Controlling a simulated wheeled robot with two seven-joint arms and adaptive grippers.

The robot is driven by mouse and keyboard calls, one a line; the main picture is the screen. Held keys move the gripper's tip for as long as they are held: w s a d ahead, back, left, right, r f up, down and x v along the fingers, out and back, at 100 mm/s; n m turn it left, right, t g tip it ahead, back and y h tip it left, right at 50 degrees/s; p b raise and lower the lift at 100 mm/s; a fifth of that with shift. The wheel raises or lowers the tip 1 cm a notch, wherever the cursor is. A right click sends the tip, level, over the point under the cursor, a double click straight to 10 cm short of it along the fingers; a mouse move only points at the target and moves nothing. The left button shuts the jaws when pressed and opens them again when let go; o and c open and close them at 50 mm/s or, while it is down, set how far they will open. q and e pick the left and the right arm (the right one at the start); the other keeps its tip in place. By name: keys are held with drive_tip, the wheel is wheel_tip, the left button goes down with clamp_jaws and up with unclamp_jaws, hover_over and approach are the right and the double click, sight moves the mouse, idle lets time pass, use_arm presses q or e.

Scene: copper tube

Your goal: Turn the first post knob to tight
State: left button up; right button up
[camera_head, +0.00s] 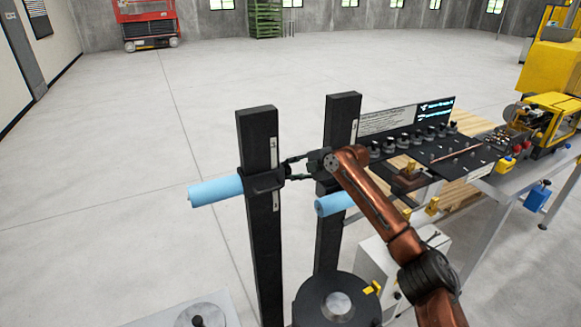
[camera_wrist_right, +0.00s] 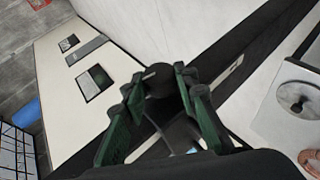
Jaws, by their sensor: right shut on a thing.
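Two upright black posts stand in front of me in the head view: the left post (camera_head: 257,130) and the right post (camera_head: 343,110). Each has a light blue roller, the left roller (camera_head: 215,191) and the right roller (camera_head: 334,204), pointing left. A black bracket (camera_head: 262,184) clasps the left post. My right gripper (camera_head: 287,170) reaches from the right to this bracket's right side. In the wrist view its fingers (camera_wrist_right: 166,80) are shut on a dark round knob (camera_wrist_right: 161,75). Its turn angle cannot be told. My left gripper is out of view.
A workbench (camera_head: 497,181) with a black tool board (camera_head: 440,150) and a yellow machine (camera_head: 556,115) stands at the right. A pale plate with a round disc (camera_head: 205,313) lies at the lower left. The floor left of the posts is clear.

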drive_tip(key=shift+f, duration=0.15)
drive_tip(key=o, duration=1.2)
drive_tip(key=shift+c, duration=0.2)
drive_tip(key=v, duration=1.2)
